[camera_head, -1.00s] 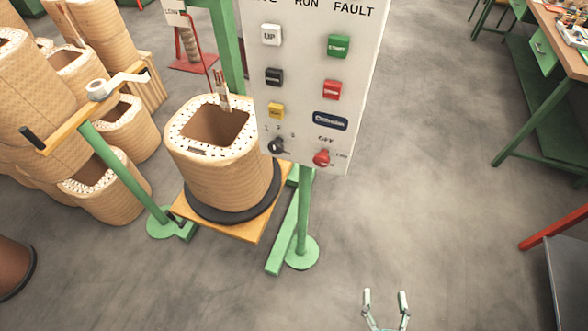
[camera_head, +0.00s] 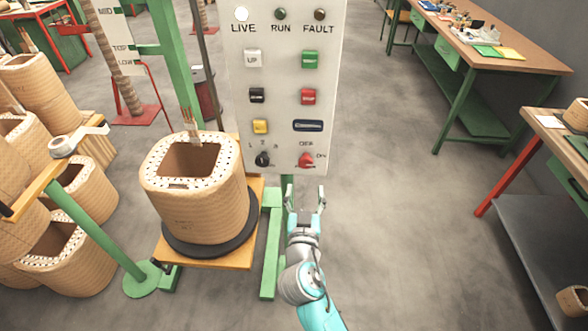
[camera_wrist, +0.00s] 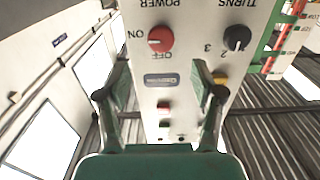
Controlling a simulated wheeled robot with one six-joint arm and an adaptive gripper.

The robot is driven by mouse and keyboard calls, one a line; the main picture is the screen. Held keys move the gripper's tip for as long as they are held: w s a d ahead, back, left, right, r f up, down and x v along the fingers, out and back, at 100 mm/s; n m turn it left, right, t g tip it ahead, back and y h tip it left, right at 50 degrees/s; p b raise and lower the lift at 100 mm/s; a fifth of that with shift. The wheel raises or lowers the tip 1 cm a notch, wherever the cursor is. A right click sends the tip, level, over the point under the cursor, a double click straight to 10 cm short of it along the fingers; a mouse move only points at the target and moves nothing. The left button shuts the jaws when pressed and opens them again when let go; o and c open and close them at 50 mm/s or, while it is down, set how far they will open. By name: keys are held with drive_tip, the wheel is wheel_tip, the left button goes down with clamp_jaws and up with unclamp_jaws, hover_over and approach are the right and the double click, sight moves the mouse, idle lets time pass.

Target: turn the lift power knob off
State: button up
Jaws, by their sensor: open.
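The red power knob (camera_head: 306,160) sits at the lower right of the white control panel (camera_head: 285,110), with OFF above it and ON to its right. It also shows in the upside-down wrist view (camera_wrist: 160,39), where POWER, ON and OFF labels surround it. My gripper (camera_head: 306,193) is open and empty, just below the panel's lower edge in the head view. In the wrist view its fingers (camera_wrist: 160,82) are spread to both sides, apart from the knob.
A black turns knob (camera_head: 263,159) is left of the red one, with several push buttons above. A wound coil (camera_head: 195,190) stands on the platform at left. A workbench (camera_head: 490,50) and a lower table (camera_head: 555,140) are at right. Floor between is clear.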

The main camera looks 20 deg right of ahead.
sight(306, 165)
drive_tip(key=x, duration=1.1)
drive_tip(key=shift+a, duration=0.1)
drive_tip(key=shift+s, duration=0.1)
drive_tip(key=c, duration=1.1)
